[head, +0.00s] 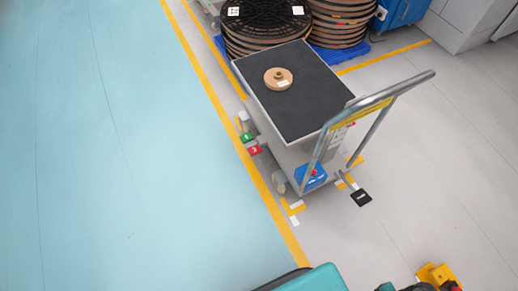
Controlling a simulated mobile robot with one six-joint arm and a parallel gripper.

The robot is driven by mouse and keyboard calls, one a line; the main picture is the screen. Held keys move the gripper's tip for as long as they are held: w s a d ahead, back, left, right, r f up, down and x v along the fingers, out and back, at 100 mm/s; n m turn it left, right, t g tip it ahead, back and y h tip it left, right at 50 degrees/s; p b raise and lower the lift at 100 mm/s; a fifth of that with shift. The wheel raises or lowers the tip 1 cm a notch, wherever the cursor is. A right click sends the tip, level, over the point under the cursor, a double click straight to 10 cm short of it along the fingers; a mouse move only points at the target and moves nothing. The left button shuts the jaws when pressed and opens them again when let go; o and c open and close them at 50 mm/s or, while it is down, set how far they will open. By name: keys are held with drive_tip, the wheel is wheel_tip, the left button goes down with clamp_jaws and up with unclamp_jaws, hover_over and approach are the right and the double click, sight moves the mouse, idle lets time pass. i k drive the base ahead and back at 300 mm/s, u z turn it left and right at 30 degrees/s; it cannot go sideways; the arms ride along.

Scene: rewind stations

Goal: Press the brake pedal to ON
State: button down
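A push cart with a dark grey top (296,91) and a tubular metal handle (378,100) stands on the grey floor. Low on its left side, a green pad (247,138) and a red pad (254,149) stick out side by side, each with a small white mark. They look like pedal pads; their tilt is too small to read. A black pad (361,198) with a white mark sits low behind the handle end. A yellow part (438,275) at the bottom right edge may be my gripper, well apart from the cart. It is cut off, and no fingertips can be made out.
A brown reel (278,78) lies on the cart. Large stacked reels (264,28) on blue pallets and grey cabinets (462,22) stand behind. A blue box (312,177) hangs low at the handle end. The pale blue floor (130,150) left of the yellow line is clear.

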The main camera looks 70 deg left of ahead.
sight(251, 147)
drive_tip(key=u, duration=3.55)
drive_tip(key=i, duration=0.1)
drive_tip(key=z, duration=2.35)
drive_tip(key=k, duration=0.15)
drive_tip(key=u, duration=2.8)
drive_tip(key=k, duration=0.35)
drive_tip(key=u, duration=0.2)
